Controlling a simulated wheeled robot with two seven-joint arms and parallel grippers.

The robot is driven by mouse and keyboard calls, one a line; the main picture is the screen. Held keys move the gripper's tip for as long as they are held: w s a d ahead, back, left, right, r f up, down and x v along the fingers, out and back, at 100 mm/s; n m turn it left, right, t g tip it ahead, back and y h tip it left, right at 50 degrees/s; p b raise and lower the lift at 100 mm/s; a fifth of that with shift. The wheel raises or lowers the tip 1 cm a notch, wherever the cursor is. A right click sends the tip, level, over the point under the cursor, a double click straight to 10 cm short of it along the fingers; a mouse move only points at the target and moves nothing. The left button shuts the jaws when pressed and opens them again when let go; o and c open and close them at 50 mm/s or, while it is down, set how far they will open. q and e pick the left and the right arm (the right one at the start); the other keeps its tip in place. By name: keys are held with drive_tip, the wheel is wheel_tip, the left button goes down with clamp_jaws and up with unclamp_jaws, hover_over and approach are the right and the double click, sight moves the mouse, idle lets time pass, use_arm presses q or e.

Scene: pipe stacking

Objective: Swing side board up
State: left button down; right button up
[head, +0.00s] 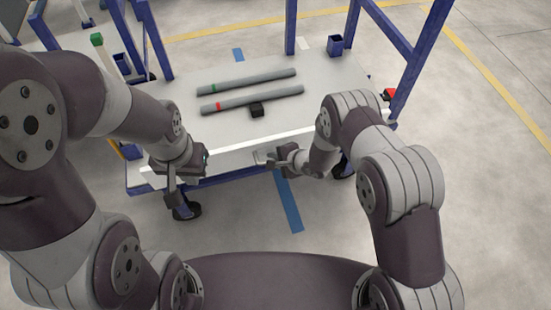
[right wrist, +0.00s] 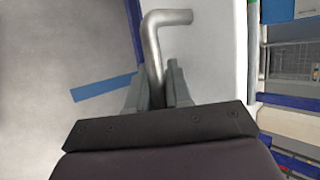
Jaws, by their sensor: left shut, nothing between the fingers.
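The side board (head: 234,151) is a long pale strip along the near edge of the cart's flat white top (head: 330,80). My right gripper (head: 264,158) is at the board's near side, right of its middle. In the right wrist view a bent silver handle rod (right wrist: 153,55) stands between the fingers of that gripper (right wrist: 157,92), which look closed on it. My left gripper (head: 172,190) is shut and empty, in front of the board's left part. Its arm hides some of the board's left end.
Two grey pipes, one with a green band (head: 250,81) and one with a red band (head: 262,99), lie on the cart top. A small black block (head: 257,110) sits beside them. Blue posts (head: 291,28) rise at the cart's edges. Blue tape (head: 289,205) marks the floor.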

drive_tip(key=o, duration=0.3)
drive_tip(key=shift+w+r, duration=0.1)
drive_tip(key=shift+a, duration=0.1)
drive_tip(key=shift+w+r, duration=0.15)
drive_tip(key=shift+r, duration=0.05)
drive_tip(key=p+v, duration=0.1)
drive_tip(key=v, duration=0.3)
drive_tip(key=p+v, duration=0.1)
drive_tip(key=v, duration=0.3)
drive_tip(key=p+v, duration=0.1)
drive_tip(key=v, duration=0.3)
drive_tip(key=shift+s+d+f, duration=0.1)
drive_tip(key=shift+s+d, duration=0.2)
drive_tip(key=shift+s, duration=0.15)
